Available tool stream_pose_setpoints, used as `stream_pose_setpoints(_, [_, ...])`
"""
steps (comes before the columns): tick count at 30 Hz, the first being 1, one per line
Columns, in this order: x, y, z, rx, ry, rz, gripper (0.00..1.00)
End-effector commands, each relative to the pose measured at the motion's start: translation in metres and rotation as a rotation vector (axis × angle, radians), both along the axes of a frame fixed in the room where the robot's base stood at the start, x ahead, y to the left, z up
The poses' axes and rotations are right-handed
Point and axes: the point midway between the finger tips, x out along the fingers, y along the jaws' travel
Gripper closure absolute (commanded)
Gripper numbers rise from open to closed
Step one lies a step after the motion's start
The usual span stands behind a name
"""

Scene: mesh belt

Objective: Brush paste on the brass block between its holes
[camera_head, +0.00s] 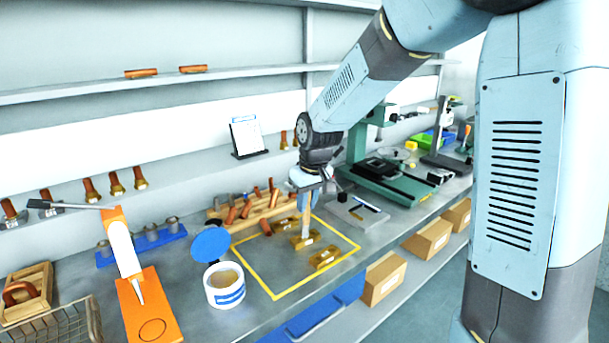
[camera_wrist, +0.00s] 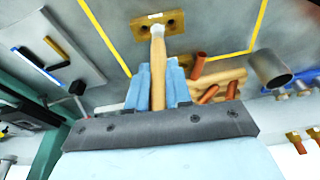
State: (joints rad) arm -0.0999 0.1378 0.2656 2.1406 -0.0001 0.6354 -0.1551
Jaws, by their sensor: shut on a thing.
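My gripper (camera_head: 308,197) is shut on a wooden-handled brush (camera_head: 306,224), which points down over the yellow-outlined area. In the wrist view, the gripper's blue fingers (camera_wrist: 158,85) clasp the brush handle (camera_wrist: 158,62). The pale brush tip is at the middle of a brass block (camera_wrist: 175,20), between its two end holes; whether it touches is hard to tell. In the head view this appears to be the middle brass block (camera_head: 302,241). Another brass block (camera_head: 325,258) lies nearer the front, and one (camera_head: 287,224) behind. A white paste tub (camera_head: 225,294) stands open at left.
A wooden rack with copper pieces (camera_head: 246,211) stands behind the yellow outline (camera_head: 276,298). An orange lever press (camera_head: 150,308) is at left and a green machine (camera_head: 388,180) at right. A small grey plate with tools (camera_head: 356,211) lies right of the outline.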

Motion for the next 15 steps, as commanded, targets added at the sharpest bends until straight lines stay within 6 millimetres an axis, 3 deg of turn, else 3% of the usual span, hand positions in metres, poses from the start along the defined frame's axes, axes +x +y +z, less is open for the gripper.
stream_pose_setpoints(15, [0.000,-0.003,0.000,0.001,-0.002,0.006,1.00])
